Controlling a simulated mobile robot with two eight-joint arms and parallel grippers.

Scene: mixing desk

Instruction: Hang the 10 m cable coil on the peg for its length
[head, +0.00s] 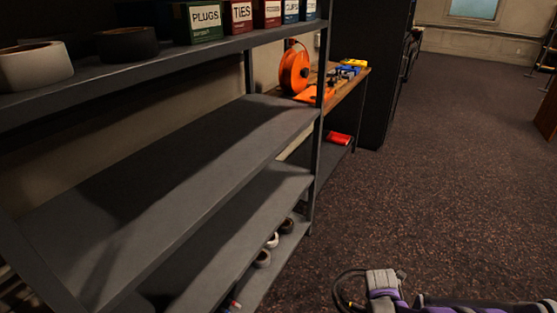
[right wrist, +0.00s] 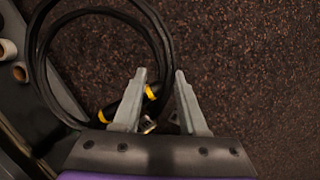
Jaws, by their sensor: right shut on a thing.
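A black cable coil (right wrist: 37,70) fills the upper left of the right wrist view, with yellow bands near its connector end. It also shows in the head view as a thin dark loop (head: 337,288) at the bottom. My right gripper (right wrist: 159,75) is shut on the coil, which hangs between and beyond its fingers; the exact grip point is partly hidden. In the head view my right gripper (head: 372,284) is low over the floor, right of the shelving. No length label on the coil is readable, and no peg shows. My left gripper is not in view.
A grey shelf unit (head: 150,165) stands at the left, with tape rolls (head: 35,66) and labelled boxes (head: 200,22) on top. An orange cable reel (head: 294,68) sits on a bench behind it. The dark speckled floor (head: 430,170) to the right is open.

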